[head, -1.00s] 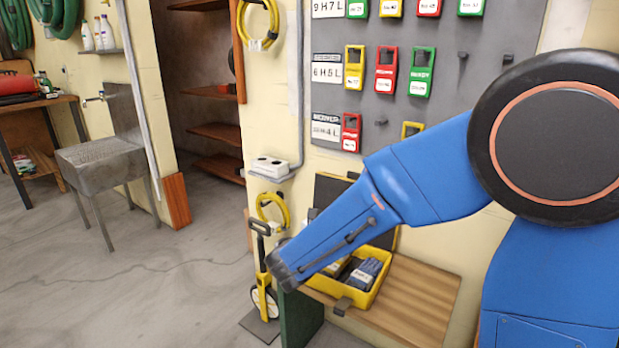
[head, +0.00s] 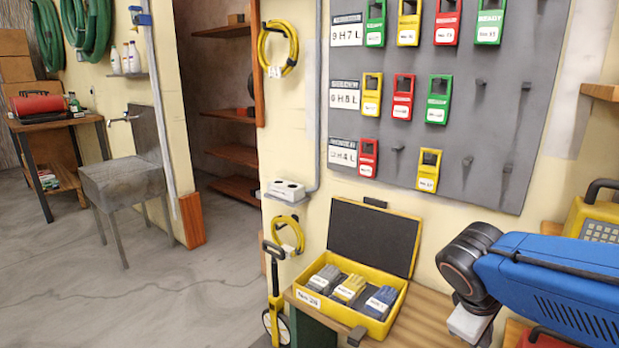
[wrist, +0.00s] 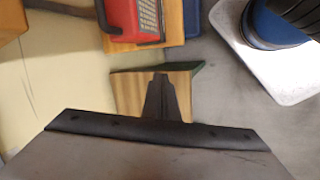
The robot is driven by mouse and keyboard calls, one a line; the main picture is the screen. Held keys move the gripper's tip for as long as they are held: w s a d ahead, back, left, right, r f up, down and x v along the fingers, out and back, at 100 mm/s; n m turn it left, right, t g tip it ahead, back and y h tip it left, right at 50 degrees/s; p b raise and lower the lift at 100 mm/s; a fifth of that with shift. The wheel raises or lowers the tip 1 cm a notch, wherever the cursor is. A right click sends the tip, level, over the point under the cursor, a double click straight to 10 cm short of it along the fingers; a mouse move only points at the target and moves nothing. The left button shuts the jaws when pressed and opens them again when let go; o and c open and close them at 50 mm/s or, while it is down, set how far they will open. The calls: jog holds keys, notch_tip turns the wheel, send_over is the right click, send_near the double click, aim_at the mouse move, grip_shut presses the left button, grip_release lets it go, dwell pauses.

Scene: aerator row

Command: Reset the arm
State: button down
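My gripper (head: 470,326) hangs from the dark wrist of my blue arm at the lower right of the head view, over the right part of the wooden bench (head: 428,312). Its tips are cut off or hidden there. In the wrist view the dark fingers of my gripper (wrist: 161,78) show as one narrow shape pressed together, with nothing visible between them. The gripper is to the right of the open yellow case (head: 380,331), apart from it. The case holds several labelled bundles, grey, yellow and blue-grey.
A grey pegboard (head: 510,130) with coloured tags hangs above the bench. A yellow device (head: 600,225) stands at the right edge. A yellow measuring wheel (head: 276,300) stands left of the bench. A red device (wrist: 122,20) shows in the wrist view. Open floor (head: 150,300) lies left.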

jog(key=s+a+r+m+t+y, duration=0.1)
jog(key=s+a+m+t+y, duration=0.1)
jog(key=s+a+m+y, duration=0.2)
jog(key=shift+s+a+r+m+y, duration=0.2)
jog(key=shift+s+a+m+y, duration=0.45)
jog(key=shift+m, duration=0.95)
